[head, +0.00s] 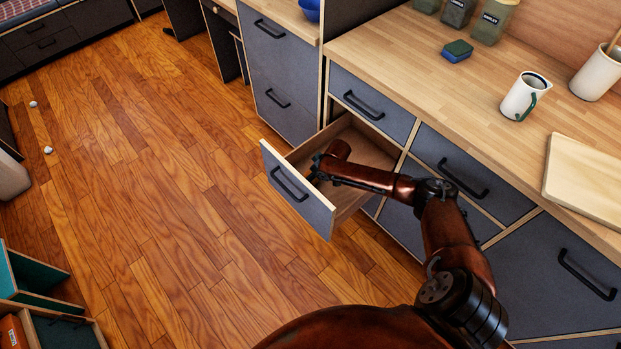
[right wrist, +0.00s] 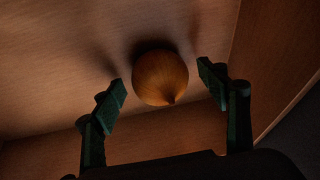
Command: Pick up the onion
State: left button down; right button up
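The onion (right wrist: 160,77) is round and brown-orange, with its pointed tip toward my right gripper. It lies in the open drawer (head: 358,149), whose wooden floor and walls show in the right wrist view. My right gripper (right wrist: 162,82) is open, with one finger on each side of the onion and a visible gap on both sides. In the head view my right arm reaches down into the drawer, and its wrist and hand hide the onion there. My left gripper is in neither view.
The drawer's grey front (head: 297,190) stands pulled out below the wooden counter (head: 440,80). The wooden floor left of the drawer is mostly clear.

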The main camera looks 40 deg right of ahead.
jog(key=c, duration=1.2)
